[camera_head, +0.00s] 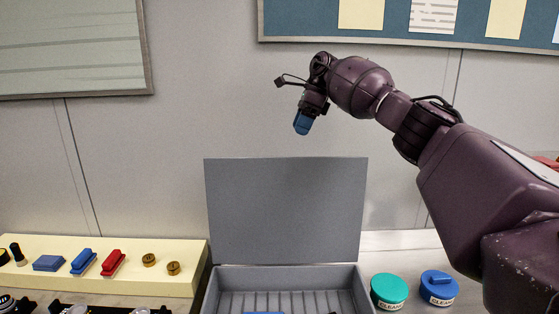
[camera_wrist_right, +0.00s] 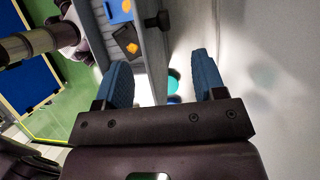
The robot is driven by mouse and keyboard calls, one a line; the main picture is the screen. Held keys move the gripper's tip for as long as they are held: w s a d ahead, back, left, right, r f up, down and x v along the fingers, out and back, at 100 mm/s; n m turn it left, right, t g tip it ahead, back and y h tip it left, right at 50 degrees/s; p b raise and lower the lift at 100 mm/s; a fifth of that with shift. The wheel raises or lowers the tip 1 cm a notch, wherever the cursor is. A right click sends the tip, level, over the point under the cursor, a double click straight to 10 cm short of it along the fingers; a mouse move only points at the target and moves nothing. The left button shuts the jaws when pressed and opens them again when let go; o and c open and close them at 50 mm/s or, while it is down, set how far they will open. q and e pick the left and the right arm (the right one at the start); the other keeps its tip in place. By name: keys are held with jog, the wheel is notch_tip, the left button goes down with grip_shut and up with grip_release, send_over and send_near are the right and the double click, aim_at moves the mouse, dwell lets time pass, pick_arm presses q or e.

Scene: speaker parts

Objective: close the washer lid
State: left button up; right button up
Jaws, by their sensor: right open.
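The washer is a grey box (camera_head: 210,293) at the bottom centre of the head view, its front cut off by the frame. Its flat grey lid (camera_head: 285,210) stands open and upright at the back edge. My right gripper (camera_head: 303,124) hangs in the air above the lid's top edge, with its blue fingers pointing down. In the right wrist view the right gripper (camera_wrist_right: 162,76) is open and empty between its two blue fingers. The box (camera_wrist_right: 152,50) shows beyond the fingers there. My left gripper is not in view.
A teal round container (camera_head: 389,290) and a blue one (camera_head: 439,287) stand right of the box. A cream tray (camera_head: 150,283) with blue, red, brass and black parts lies to the left. A wall is behind. The air above the box is clear.

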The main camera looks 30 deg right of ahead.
aim_at(286, 163)
jog(key=x, duration=1.1)
jog(key=shift+s+a+f, duration=0.1)
jog(key=shift+s+f, duration=0.05)
jog(key=shift+f, duration=0.05)
jog(key=c, duration=1.1)
